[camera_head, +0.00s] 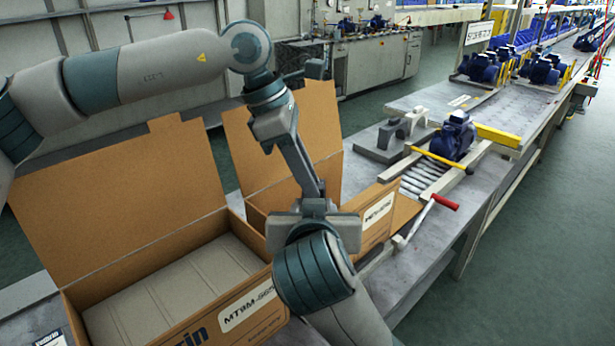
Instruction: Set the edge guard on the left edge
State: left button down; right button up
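I cannot pick out the edge guard for certain; my arms hide part of the middle. An open cardboard box (190,328) stands at front left with its big flap raised. It holds grey slotted padding (175,290). My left arm comes in from the left and bends down. Its gripper (312,192) points downward in front of a second open carton (326,160). The fingertips overlap grey parts of my other arm, so opening and any grip are unclear. My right arm rises from the bottom centre; its fingertips cannot be made out.
A roller section (425,178) with a yellow bar and a red-handled lever (445,202) lies right of the cartons. A blue pump (453,137) stands behind it, beside grey blocks (393,140). More blue pumps (540,68) stand farther along the bench. The floor at right is clear.

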jog(key=o, duration=1.1)
jog(key=shift+o, duration=0.2)
jog(key=shift+s, duration=0.15)
